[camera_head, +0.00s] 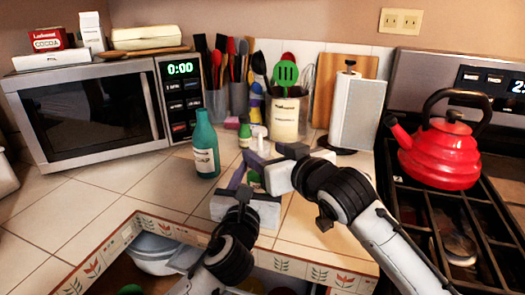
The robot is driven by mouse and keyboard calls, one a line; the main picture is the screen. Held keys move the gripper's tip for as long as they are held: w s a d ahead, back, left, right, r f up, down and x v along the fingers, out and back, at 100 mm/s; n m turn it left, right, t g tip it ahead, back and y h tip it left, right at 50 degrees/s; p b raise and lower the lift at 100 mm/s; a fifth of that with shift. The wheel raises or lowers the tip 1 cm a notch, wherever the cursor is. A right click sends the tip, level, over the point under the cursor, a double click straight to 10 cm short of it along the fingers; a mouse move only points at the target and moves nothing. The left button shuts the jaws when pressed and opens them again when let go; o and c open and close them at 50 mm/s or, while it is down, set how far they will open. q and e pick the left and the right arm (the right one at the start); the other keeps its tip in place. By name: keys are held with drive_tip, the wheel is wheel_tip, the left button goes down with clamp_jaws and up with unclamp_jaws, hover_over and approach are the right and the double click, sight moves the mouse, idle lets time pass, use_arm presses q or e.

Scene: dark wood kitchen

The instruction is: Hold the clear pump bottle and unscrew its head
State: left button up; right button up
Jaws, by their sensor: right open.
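My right gripper (270,156) reaches in from the right, its fingers open and pointing left over the counter. My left gripper (249,181) comes up from below, just under and in front of the right one. A small patch of green and white (254,179) shows between the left fingers; whether they press on it is hidden. A small white shape (259,132) shows just behind the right fingers and may be a pump head. I cannot make out the clear body of the pump bottle for certain; my grippers cover that spot.
A teal bottle (205,145) stands left of my grippers, and a small green bottle (244,131) stands behind them. A utensil crock (286,118) and a paper towel roll (354,112) stand behind. A red kettle (440,155) is on the stove at right. An open drawer (130,238) lies below.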

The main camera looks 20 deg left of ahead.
use_arm(q)
drive_tip(key=shift+r, duration=0.1)
use_arm(e)
drive_tip(key=shift+v, duration=1.05)
use_arm(q)
drive_tip(key=o, duration=1.3)
